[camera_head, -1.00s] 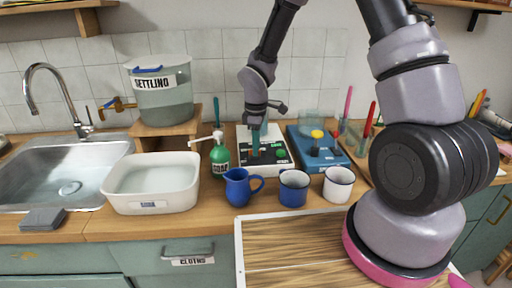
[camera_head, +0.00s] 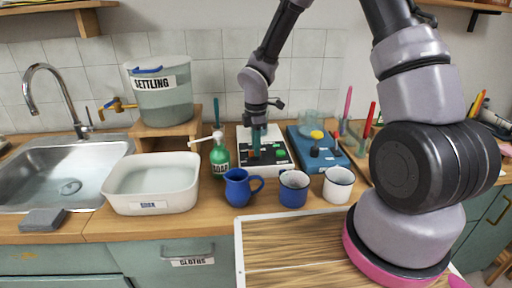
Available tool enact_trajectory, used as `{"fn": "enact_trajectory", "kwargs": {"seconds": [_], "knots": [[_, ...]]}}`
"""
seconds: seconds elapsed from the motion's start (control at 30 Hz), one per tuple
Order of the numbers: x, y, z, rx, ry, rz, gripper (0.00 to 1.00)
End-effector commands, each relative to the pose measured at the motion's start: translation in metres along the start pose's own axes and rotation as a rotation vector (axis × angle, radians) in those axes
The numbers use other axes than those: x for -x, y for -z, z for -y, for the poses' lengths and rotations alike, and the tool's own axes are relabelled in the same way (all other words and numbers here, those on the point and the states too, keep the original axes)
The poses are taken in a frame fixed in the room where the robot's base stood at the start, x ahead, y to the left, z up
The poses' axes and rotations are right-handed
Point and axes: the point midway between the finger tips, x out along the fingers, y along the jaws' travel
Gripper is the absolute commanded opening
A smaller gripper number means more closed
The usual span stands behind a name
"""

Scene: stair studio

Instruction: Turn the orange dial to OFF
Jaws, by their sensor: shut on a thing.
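My gripper (camera_head: 256,143) points straight down at a white device with a black panel (camera_head: 276,168) on the counter by the tiled wall. Slim teal parts reach from my wrist to the panel. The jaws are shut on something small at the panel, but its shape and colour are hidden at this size. I cannot make out an orange dial or an OFF mark there. A yellow-orange round piece (camera_head: 317,134) shows on the blue device (camera_head: 333,160) to the right, apart from my gripper.
A white basin (camera_head: 152,200) and a settling tank (camera_head: 163,95) are to the left. My arm covers the right side.

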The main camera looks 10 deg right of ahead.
Motion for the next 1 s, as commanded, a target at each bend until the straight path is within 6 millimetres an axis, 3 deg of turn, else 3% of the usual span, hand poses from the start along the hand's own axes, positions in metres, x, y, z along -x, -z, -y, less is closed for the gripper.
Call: {"fn": "enact_trajectory", "kwargs": {"seconds": [0.27, 0.3, 0.37, 0.77, 1.0], "knots": [[0.001, 0.0, -0.001, 0.0, -0.003, 0.0, 0.0], [0.001, 0.0, -0.001, 0.0, -0.003, 0.0, 0.23], [0.001, 0.0, -0.001, -0.001, -0.003, 0.0, 0.45], [0.006, 0.0, -0.001, -0.002, -0.002, 0.0, 0.45], [0.048, -0.001, -0.002, -0.004, -0.006, 0.0, 0.45]]}}
